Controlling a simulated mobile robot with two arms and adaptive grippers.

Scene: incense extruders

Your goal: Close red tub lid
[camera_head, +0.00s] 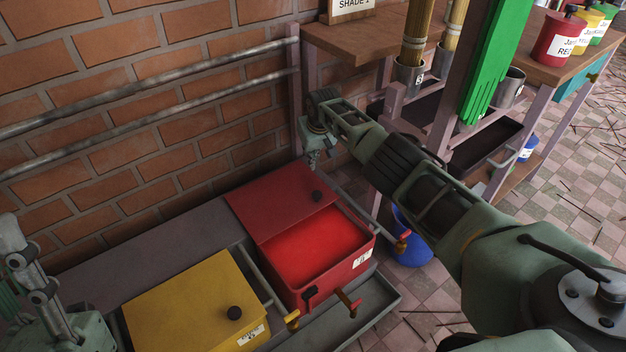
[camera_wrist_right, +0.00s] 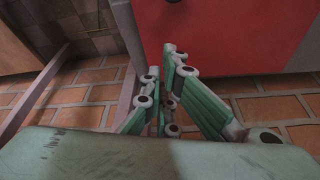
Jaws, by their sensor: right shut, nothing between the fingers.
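The red tub (camera_head: 334,279) stands with bright red content showing in its front part. My right gripper (camera_head: 313,162) is shut and empty at the lid's far edge, near the brick wall. In the right wrist view its fingers (camera_wrist_right: 174,58) point toward the red lid surface (camera_wrist_right: 235,38); contact is unclear. My left gripper (camera_head: 40,285) is partly visible at the left edge, its fingertips unclear.
A yellow tub (camera_head: 190,305) with its lid down stands left of the red one. Pipes (camera_head: 150,78) run along the brick wall. A wooden table (camera_head: 375,37) with a green extruder part (camera_head: 490,70) stands behind my right arm. A blue container (camera_head: 411,245) is on the floor.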

